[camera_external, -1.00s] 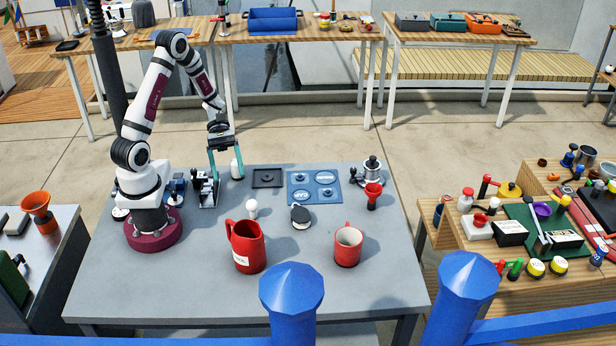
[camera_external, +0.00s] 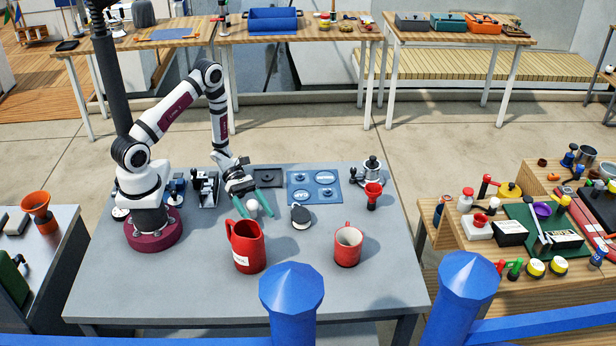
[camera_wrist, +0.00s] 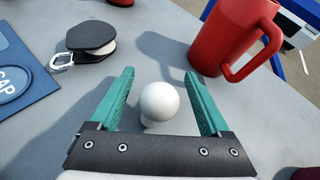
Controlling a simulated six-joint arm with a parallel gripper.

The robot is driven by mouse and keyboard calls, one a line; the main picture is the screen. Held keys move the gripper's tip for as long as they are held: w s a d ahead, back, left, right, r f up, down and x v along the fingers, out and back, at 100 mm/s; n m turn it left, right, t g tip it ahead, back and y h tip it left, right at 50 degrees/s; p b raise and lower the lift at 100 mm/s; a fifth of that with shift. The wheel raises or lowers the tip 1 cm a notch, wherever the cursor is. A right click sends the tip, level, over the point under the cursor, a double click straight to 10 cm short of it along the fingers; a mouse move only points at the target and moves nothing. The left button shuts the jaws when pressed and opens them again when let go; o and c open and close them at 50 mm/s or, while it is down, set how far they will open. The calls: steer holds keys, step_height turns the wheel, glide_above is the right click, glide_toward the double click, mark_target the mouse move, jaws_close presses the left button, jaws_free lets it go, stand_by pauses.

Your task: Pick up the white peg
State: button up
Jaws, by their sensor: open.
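The white peg (camera_external: 252,207) has a round top and stands on the grey table (camera_external: 190,280), behind the tall red mug. In the wrist view the white peg (camera_wrist: 160,101) lies between the two green fingers, with a gap on each side. My gripper (camera_external: 254,208) is open and tilted down around the peg. In the wrist view my gripper (camera_wrist: 159,78) shows both fingers apart and nothing clamped. The peg's lower part is mostly hidden under its round top in the wrist view.
A tall red mug (camera_external: 246,248) stands close in front of the peg. A black-and-white block with a shackle (camera_external: 300,217) lies to its right. A second red mug (camera_external: 348,246), a blue board (camera_external: 315,187) and a black tray (camera_external: 268,178) are farther off. The table's front left is clear.

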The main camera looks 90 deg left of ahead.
jaws_close()
stand_by(0.4)
